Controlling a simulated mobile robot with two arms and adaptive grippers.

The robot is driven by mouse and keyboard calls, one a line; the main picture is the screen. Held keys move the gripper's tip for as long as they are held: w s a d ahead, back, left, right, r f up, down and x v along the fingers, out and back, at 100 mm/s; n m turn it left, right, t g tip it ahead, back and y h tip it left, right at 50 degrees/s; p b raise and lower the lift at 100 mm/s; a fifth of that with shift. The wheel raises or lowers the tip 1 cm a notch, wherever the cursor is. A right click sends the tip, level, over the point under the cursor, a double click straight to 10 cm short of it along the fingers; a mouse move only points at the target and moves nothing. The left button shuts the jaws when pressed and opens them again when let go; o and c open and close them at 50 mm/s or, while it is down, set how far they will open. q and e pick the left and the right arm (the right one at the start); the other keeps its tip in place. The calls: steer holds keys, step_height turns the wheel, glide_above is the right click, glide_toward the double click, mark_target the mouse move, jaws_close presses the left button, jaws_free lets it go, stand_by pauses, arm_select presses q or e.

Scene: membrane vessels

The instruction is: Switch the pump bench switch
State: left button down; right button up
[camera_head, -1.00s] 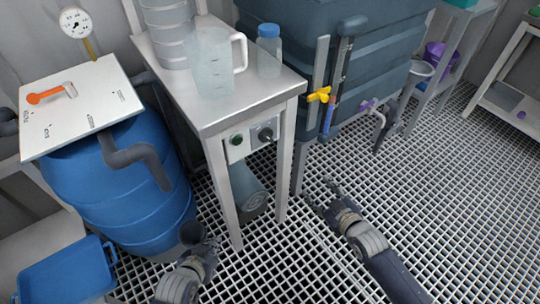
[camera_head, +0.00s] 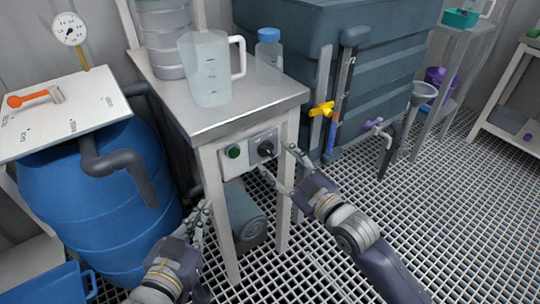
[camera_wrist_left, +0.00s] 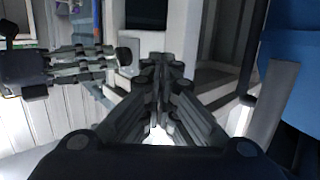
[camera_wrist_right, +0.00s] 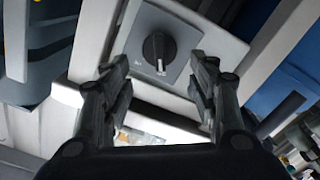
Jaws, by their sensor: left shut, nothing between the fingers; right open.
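The pump bench switch (camera_head: 266,148) is a black rotary knob on a grey plate, set in the pale control box (camera_head: 237,170) under the bench top. In the right wrist view the knob (camera_wrist_right: 159,49) stands upright between and beyond my fingers, its white mark pointing down. My right gripper (camera_head: 281,169) is open and close in front of the knob, apparently not touching it. It also shows in the right wrist view (camera_wrist_right: 157,88). My left gripper (camera_head: 201,217) is shut and empty, low beside the bench's left front leg; its fingers show in the left wrist view (camera_wrist_left: 163,68).
A green button (camera_head: 233,152) sits left of the knob. The bench (camera_head: 235,110) carries a clear jug (camera_head: 208,75) and a blue-capped bottle (camera_head: 268,50). A blue barrel (camera_head: 95,205) stands left. A grey tank (camera_head: 390,60) with a yellow valve (camera_head: 321,109) stands right of the bench.

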mark_target(269, 151)
steer(key=x, duration=0.3)
steer(key=shift+w+a+b, duration=0.1)
steer(key=shift+w+b, duration=0.05)
steer(key=shift+b, duration=0.2)
steer(key=shift+w+a, duration=0.35)
steer(key=shift+w, duration=0.1)
arm_select(q)
steer(key=r+t, duration=0.2)
steer(key=r, duration=0.1)
steer(key=d+r+t+h, duration=0.1)
steer(key=r, duration=0.1)
steer(key=shift+w+r, duration=0.2)
steer(key=shift+w, duration=0.1)
arm_select(e)
steer(key=c, duration=1)
